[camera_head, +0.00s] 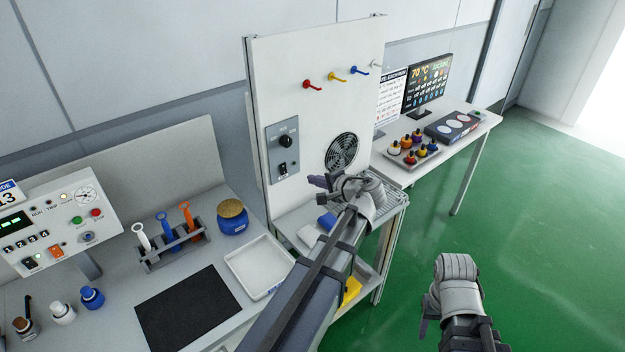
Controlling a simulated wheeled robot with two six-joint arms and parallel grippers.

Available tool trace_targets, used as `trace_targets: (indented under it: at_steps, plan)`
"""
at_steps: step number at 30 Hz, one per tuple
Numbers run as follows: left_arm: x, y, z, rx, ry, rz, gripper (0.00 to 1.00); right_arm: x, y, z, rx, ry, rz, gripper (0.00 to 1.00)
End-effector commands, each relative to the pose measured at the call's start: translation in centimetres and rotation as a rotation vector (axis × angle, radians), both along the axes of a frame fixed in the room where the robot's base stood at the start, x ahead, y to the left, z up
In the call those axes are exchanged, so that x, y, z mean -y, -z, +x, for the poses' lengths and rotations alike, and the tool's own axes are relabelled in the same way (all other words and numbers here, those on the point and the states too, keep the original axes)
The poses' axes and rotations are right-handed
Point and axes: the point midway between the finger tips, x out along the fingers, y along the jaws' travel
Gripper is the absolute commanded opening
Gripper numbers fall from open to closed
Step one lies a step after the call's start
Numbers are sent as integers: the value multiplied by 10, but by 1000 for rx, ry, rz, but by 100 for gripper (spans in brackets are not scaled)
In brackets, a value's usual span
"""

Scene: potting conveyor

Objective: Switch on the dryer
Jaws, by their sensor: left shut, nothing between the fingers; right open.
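The dryer appears to be the tall white panel (300,90) with a round fan grille (341,152). A grey control box (283,150) on its left side carries a black knob (286,141) and a small switch (282,170) below it. My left gripper (318,182) is shut and empty, in front of the panel's lower part, just right of the switch in the picture. I cannot tell its exact distance from the panel. My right gripper (426,322) is open and empty, over the green floor at lower right. My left arm hides part of the shelf below the panel.
The left bench holds a control console (60,222), a tool rack (172,250), a blue jar (232,217), a white tray (259,266) and a black mat (189,309). Red, yellow and blue hooks stick out high on the panel. A right table holds a monitor (427,84) and bottles. The floor at right is clear.

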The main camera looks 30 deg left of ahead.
Motion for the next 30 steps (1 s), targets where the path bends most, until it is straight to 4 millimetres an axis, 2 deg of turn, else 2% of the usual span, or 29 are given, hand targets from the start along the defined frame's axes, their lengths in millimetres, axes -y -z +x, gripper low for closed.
trace_targets:
  at_steps: [5,17,20,30]
  plan:
    - [3,17,-2,0,0,-2,0,0,16,0,0,0,0,50]
    - [-1,18,0,0,-2,-3,0,0,17,0,0,1,0,50]
    - [-11,25,5,0,-4,-3,0,0,24,0,0,1,0,50]
    - [-70,53,29,-1,-4,-3,0,0,53,0,0,1,0,50]
